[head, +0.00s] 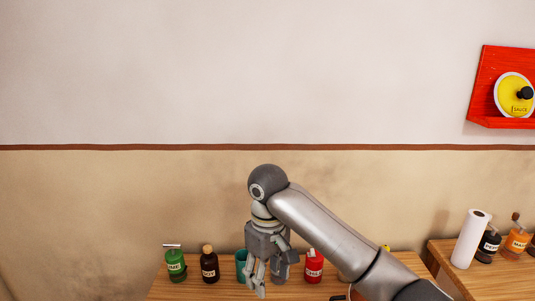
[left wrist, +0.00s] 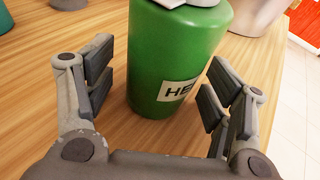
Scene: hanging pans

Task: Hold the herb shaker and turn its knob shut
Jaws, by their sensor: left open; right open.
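The green herb shaker (head: 176,265) stands upright on the wooden table at the left of the head view, its metal knob (head: 172,246) on top. In the left wrist view the shaker (left wrist: 172,60) shows large, its white label partly seen and its top cut off by the frame edge. My left gripper (left wrist: 162,82) is open, with one finger on each side of the lower shaker; a gap shows at the left finger. My left gripper is not in the head view. My right gripper (head: 265,277) is open and points down, to the right of the shaker, with nothing seen in it.
A dark bottle (head: 209,266) stands right of the shaker. A teal container (head: 241,263) is partly hidden by my right gripper, and a red bottle (head: 313,268) stands beyond it. Paper roll (head: 469,240) and more bottles stand on the right table. A red wall shelf (head: 488,75) hangs at upper right.

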